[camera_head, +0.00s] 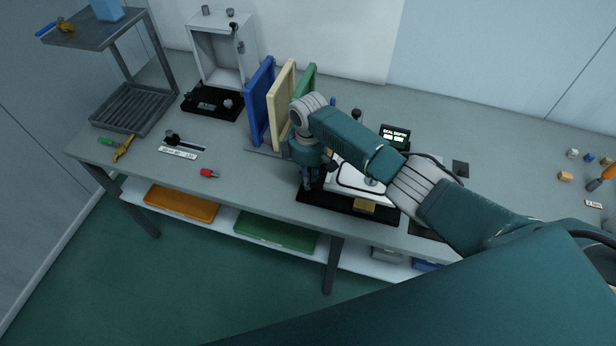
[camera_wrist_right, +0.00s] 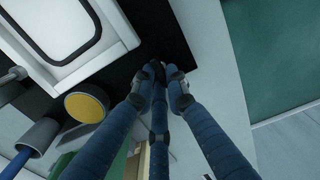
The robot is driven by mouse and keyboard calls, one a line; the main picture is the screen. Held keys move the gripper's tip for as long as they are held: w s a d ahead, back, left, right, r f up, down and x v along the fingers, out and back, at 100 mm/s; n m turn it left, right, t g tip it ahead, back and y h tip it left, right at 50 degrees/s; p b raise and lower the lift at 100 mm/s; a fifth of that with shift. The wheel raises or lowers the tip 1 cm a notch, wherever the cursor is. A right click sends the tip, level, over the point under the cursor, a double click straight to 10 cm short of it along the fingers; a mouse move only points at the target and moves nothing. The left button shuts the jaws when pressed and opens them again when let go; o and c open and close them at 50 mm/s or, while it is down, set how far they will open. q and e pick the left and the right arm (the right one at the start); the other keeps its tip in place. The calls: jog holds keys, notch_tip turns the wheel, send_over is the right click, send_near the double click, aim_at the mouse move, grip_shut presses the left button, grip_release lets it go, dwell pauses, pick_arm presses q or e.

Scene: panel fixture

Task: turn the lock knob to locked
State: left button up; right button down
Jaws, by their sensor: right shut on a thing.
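The panel fixture has a black base (camera_head: 340,206) and a white panel with a black outline (camera_head: 350,178), at the middle of the bench. My right gripper (camera_head: 307,190) points down at the fixture's left front corner. In the right wrist view its blue fingers (camera_wrist_right: 160,82) close together on a small dark piece, the lock knob (camera_wrist_right: 155,66), beside the white panel (camera_wrist_right: 85,65). The fingers hide most of the knob, so its setting cannot be read. My left gripper is not in view.
Blue, cream and green upright panels (camera_head: 282,98) stand just left of my right gripper. A white open box (camera_head: 222,55) stands at the back. A red-tipped item (camera_head: 209,173) lies on the bench. The bench front is mostly clear on the left.

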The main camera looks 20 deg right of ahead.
jog(key=shift+w+r, duration=0.1)
dwell(0.3)
jog(key=c, duration=1.7)
grip_release()
jog(key=shift+c, duration=0.2)
notch_tip(320, 180, up, 12)
